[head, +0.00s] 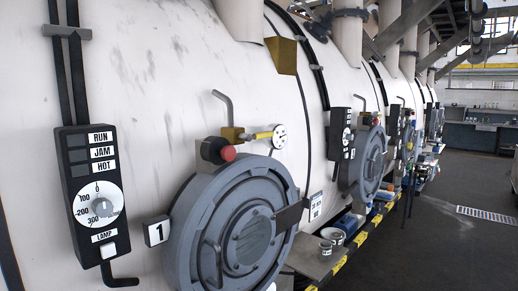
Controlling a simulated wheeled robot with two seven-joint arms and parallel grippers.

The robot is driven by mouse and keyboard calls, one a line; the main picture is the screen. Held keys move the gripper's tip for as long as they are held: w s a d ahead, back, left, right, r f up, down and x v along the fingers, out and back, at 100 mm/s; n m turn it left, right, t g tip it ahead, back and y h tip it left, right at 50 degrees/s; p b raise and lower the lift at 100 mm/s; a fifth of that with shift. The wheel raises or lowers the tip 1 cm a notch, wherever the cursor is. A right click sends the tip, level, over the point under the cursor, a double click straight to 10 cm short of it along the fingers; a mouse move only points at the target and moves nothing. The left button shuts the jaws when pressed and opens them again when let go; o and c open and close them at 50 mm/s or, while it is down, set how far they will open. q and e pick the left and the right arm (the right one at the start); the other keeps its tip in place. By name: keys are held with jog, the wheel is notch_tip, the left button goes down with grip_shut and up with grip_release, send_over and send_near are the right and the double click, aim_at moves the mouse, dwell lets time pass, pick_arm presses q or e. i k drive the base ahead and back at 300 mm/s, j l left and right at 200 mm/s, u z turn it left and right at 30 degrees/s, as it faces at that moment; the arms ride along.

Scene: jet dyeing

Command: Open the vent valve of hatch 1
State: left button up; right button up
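Hatch 1 (232,235) is a grey round door on the white vessel, with a "1" plate (157,231) at its left. Above the door, a small brass valve body (232,134) has a bent grey pipe (226,105) rising from it. A yellow lever (262,135) lies roughly level, pointing right toward a round white gauge (279,137); this looks like the vent valve. A red ball knob (228,153) on a dark part sits just below, at the door's top edge. Neither of my grippers is in view.
A black control box (92,205) with RUN, JAM and HOT labels and a dial hangs left of the hatch. More hatches (370,160) recede to the right. Tins (332,236) stand on a low shelf beside hatch 1. The floor (440,250) at right is open.

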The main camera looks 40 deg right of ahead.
aim_at(263, 135)
jog(key=z, duration=1.3)
jog(key=i+l+z, duration=0.1)
jog(key=z, duration=0.3)
jog(key=i+z, duration=0.1)
jog(key=z, duration=0.35)
jog(key=i+l+z, duration=0.1)
jog(key=z, duration=0.3)
jog(key=i, duration=2.2)
jog(key=i+u, duration=0.1)
jog(key=i, duration=0.35)
jog(key=i+l+u, duration=0.15)
jog(key=i, duration=0.3)
jog(key=i+l+u, duration=0.1)
jog(key=i, duration=0.35)
jog(key=i+l+u, duration=0.15)
jog(key=i, duration=0.3)
jog(key=u, duration=3.85)
